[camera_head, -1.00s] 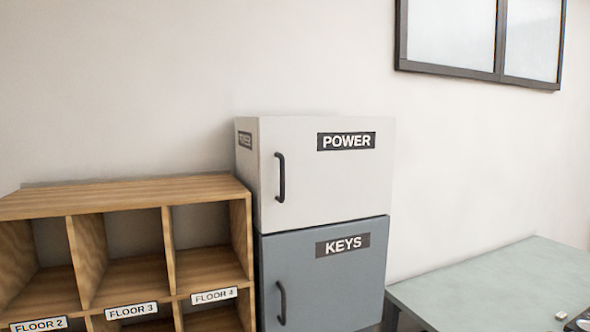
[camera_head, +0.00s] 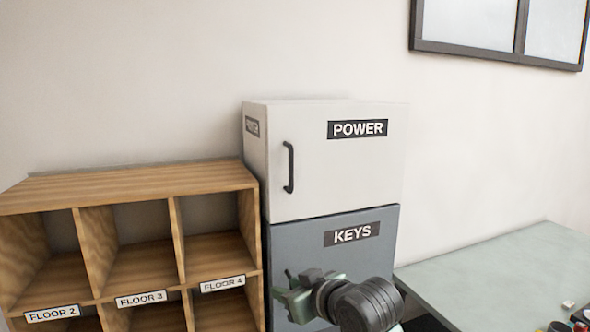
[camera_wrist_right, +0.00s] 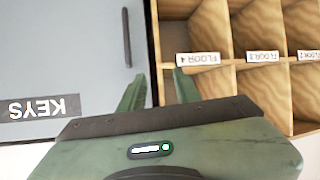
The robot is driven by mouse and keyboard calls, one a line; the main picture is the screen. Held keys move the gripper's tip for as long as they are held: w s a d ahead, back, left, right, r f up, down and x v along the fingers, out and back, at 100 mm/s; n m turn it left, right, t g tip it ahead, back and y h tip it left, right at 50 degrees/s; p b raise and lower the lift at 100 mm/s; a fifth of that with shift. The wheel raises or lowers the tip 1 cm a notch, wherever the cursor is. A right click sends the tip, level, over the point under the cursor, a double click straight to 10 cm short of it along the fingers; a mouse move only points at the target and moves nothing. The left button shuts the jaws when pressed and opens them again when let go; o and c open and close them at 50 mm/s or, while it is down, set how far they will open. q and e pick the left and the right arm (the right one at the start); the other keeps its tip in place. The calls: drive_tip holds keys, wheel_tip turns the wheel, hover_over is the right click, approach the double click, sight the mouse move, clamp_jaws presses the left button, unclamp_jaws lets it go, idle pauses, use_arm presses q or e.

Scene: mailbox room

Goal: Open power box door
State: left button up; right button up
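The white power box (camera_head: 340,185) is shut, with a POWER label (camera_head: 358,129) and a dark vertical handle (camera_head: 289,167) at the left of its door. It sits on the blue-grey KEYS box (camera_head: 375,265). My right gripper (camera_head: 287,290) is in front of the KEYS door, below the power handle and apart from it. The right wrist view is upside down; there the gripper (camera_wrist_right: 157,86) has its two green fingers spread with nothing between them. The KEYS door handle (camera_wrist_right: 127,37) shows beyond the fingers. My left gripper is not in view.
A wooden shelf (camera_head: 140,183) with floor-labelled compartments stands close at the left of the boxes. A pale green table (camera_head: 500,265) with small items is at the right. A dark-framed window (camera_head: 500,50) is on the wall above. The space before the power door is clear.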

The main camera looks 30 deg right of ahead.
drive_tip(key=d+r+t, duration=0.3)
drive_tip(key=d+r, duration=0.1)
drive_tip(key=r, duration=1.1)
drive_tip(key=m+t, duration=0.1)
drive_tip(key=t, duration=0.1)
approach(292, 169)
drive_tip(key=w, duration=0.2)
drive_tip(key=w+p, duration=0.2)
drive_tip(key=w, duration=0.5)
drive_tip(key=shift+d+f+p, duration=0.1)
drive_tip(key=shift+p, duration=0.2)
clamp_jaws()
